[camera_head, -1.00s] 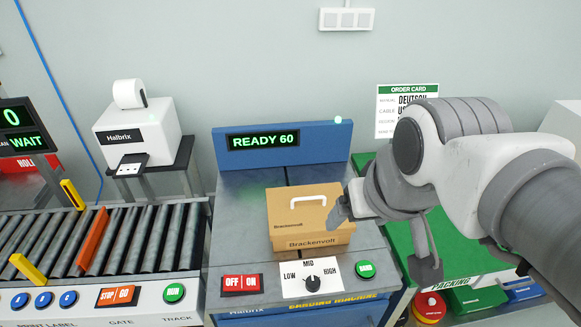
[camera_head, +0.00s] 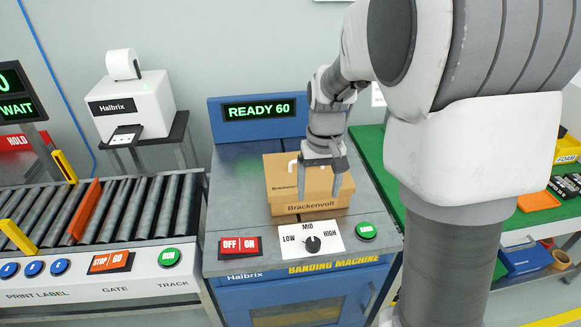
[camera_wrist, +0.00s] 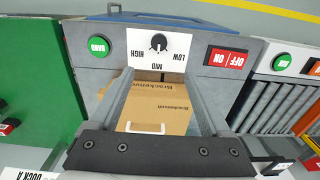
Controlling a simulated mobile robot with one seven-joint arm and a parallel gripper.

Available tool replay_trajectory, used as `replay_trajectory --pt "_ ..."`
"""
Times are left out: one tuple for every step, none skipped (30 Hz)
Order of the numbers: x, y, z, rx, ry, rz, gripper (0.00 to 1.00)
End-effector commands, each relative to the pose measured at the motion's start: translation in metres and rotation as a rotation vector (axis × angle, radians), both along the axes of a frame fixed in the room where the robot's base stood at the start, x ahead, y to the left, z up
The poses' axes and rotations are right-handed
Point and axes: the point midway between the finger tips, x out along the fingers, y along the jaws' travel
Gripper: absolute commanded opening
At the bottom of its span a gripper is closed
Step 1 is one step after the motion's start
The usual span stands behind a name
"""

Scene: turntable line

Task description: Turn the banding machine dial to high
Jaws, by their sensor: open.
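The banding machine (camera_head: 230,197) is a blue and grey unit whose display (camera_head: 258,110) reads "READY 60". Its black dial (camera_head: 312,244) sits on a white plate marked LOW, MID and HIGH, and its pointer appears to face MID. The dial also shows in the wrist view (camera_wrist: 158,43), upside down, beyond the fingers. My gripper (camera_head: 319,187) is open and empty, pointing down in front of and over the cardboard box behind the dial. In the wrist view my gripper (camera_wrist: 158,78) has its two fingers apart, with the box between and below them.
The cardboard box (camera_head: 283,208) with a white handle stands on the machine top. The red OFF/ON switch (camera_head: 239,247) is left of the dial and the green BAND button (camera_head: 366,231) right. A roller conveyor (camera_head: 120,215) lies left, a green packing table (camera_head: 395,195) right.

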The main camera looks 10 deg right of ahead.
Motion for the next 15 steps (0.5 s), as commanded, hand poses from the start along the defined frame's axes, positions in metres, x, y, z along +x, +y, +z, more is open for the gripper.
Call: replay_trajectory --pt "0.004 0.000 -0.011 -0.005 0.012 0.001 0.82" --pt "0.005 0.000 -0.013 -0.008 0.016 0.001 0.82" --pt "0.007 -0.001 -0.016 -0.010 0.020 0.001 0.82" --pt "0.007 -0.001 -0.018 -0.011 0.021 0.001 0.82" --pt "0.008 -0.001 -0.020 -0.011 0.023 0.001 0.82" --pt "0.008 -0.001 -0.022 -0.012 0.025 0.001 0.82" --pt "0.008 -0.001 -0.025 -0.012 0.026 0.001 0.82" --pt "0.008 -0.001 -0.027 -0.012 0.027 0.001 0.82" --pt "0.008 -0.001 -0.032 -0.012 0.027 0.001 0.82" --pt "0.008 -0.001 -0.036 -0.012 0.026 0.001 0.82" --pt "0.008 -0.001 -0.041 -0.011 0.027 0.001 0.82" --pt "0.007 -0.001 -0.049 -0.011 0.029 0.001 0.82" --pt "0.007 -0.001 -0.055 -0.012 0.029 0.001 0.82" --pt "0.007 -0.001 -0.062 -0.011 0.029 0.001 0.82" --pt "0.007 -0.001 -0.071 -0.012 0.028 0.001 0.82"
